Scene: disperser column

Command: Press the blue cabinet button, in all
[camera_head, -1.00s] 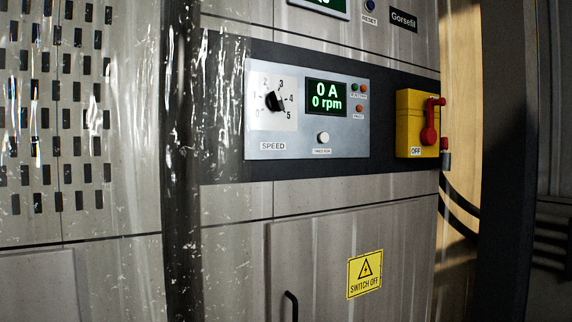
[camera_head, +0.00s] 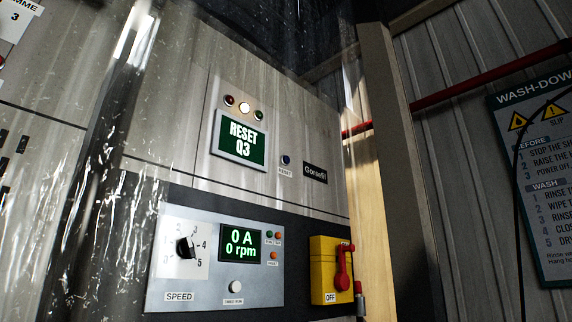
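The blue button (camera_head: 286,160) is a small round button on the upper part of the grey cabinet (camera_head: 300,115), with a small label under it that seems to read RESET. It sits right of a green display (camera_head: 240,139) reading "RESET Q3" and left of the "Gorsefil" plate (camera_head: 315,173). Neither of my grippers shows in the view, so nothing is seen touching the button.
Below is a control panel with a speed knob (camera_head: 185,247), a display (camera_head: 240,245) reading 0 A and 0 rpm, and a white button (camera_head: 236,287). A yellow switch box (camera_head: 323,270) with a red handle is marked OFF. A clear plastic curtain (camera_head: 100,200) hangs at left.

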